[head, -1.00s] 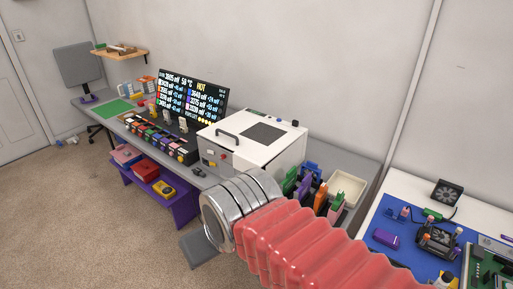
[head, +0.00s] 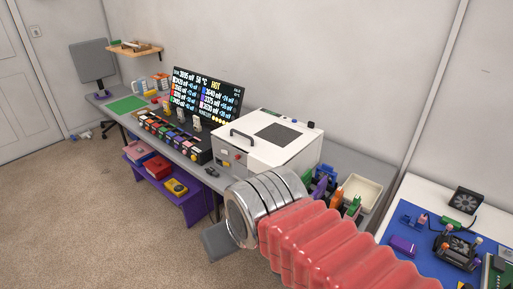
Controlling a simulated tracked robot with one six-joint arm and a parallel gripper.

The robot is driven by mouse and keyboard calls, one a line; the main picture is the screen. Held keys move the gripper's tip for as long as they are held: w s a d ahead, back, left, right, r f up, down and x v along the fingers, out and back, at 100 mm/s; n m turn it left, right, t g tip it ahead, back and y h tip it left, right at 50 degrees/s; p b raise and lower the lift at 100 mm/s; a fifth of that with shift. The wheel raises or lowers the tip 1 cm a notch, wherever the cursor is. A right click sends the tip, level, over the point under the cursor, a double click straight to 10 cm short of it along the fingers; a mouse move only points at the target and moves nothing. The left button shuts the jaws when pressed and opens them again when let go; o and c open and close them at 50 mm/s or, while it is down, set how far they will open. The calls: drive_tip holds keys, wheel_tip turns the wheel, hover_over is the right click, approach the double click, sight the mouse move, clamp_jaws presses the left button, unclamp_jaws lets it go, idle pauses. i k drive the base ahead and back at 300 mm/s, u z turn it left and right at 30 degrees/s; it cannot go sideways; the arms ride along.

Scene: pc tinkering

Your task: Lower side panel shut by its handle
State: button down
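A white box-shaped case (head: 280,161) stands on the grey bench near the middle of the head view. Its top panel has a dark square area (head: 277,133) and a black bar handle (head: 242,133) at its left edge. The panel looks roughly flat on the case; I cannot tell whether a small gap is left under it. My arm, with silver rings and a red ribbed sleeve, crosses the lower right of the view, in front of the case's lower right.
A display (head: 206,93) reading HOT and a row of coloured items stand left of the case. Coloured tools and a cream tray (head: 361,193) are at its right. A purple shelf (head: 184,206) stands below the bench. A blue mat (head: 396,221) with parts lies at far right.

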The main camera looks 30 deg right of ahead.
sight(270, 141)
drive_tip(key=i, duration=0.95)
drive_tip(key=z, duration=0.05)
